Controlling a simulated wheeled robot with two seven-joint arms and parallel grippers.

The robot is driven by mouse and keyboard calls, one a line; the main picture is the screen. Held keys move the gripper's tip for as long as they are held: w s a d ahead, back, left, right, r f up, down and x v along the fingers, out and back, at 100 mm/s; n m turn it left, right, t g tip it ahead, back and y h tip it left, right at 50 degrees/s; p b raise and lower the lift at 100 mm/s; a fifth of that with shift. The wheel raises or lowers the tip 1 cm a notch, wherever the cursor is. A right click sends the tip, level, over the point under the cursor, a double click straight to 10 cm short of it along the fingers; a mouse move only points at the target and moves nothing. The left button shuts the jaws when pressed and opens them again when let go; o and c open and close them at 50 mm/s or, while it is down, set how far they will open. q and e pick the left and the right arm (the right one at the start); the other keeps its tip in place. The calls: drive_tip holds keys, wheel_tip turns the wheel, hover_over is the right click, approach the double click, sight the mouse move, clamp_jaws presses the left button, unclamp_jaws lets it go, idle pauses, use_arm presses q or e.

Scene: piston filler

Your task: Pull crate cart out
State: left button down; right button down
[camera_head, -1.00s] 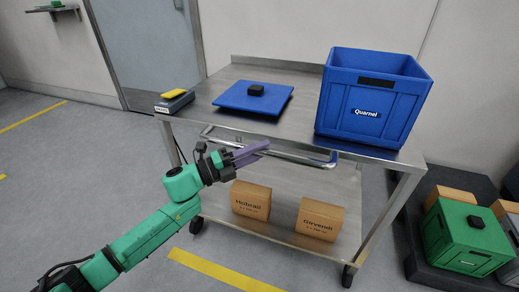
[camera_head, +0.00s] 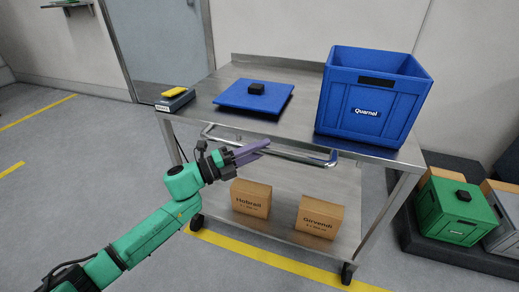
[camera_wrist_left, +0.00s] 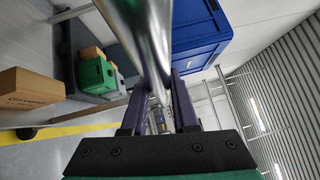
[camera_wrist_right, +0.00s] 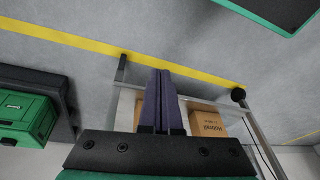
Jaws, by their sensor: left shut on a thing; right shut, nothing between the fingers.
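The crate cart (camera_head: 306,100) is a steel two-shelf trolley on casters, with a tubular push handle (camera_head: 303,156) along its near side. A blue crate (camera_head: 365,108) marked Quarnel stands on its top at the right. My left gripper (camera_head: 252,152) is shut on the handle; the bar also runs between its fingers in the left wrist view (camera_wrist_left: 158,98). My right gripper (camera_wrist_right: 160,74) shows only in the right wrist view, shut and empty, with the cart's lower part beyond it.
A blue lid (camera_head: 245,98) with a black block lies on the cart top, beside a grey device (camera_head: 175,102). Two cartons (camera_head: 251,198) sit on the lower shelf. A green crate (camera_head: 455,212) stands on a dark platform at the right. Floor at the left is clear.

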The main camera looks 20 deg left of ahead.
use_arm(q)
drive_tip(key=c, duration=0.7)
unclamp_jaws()
drive_tip(key=shift+a, duration=0.1)
drive_tip(key=p+v, duration=0.1)
drive_tip(key=v, duration=1.3)
drive_tip(key=shift+s+a, duration=0.15)
use_arm(e)
drive_tip(key=shift+s+d+r+g+h, duration=0.25)
drive_tip(key=shift+s+d+g+h, duration=0.15)
drive_tip(key=shift+s+d+g, duration=0.4)
use_arm(q)
drive_tip(key=shift+f, duration=0.1)
use_arm(e)
drive_tip(key=shift+w+d, duration=0.1)
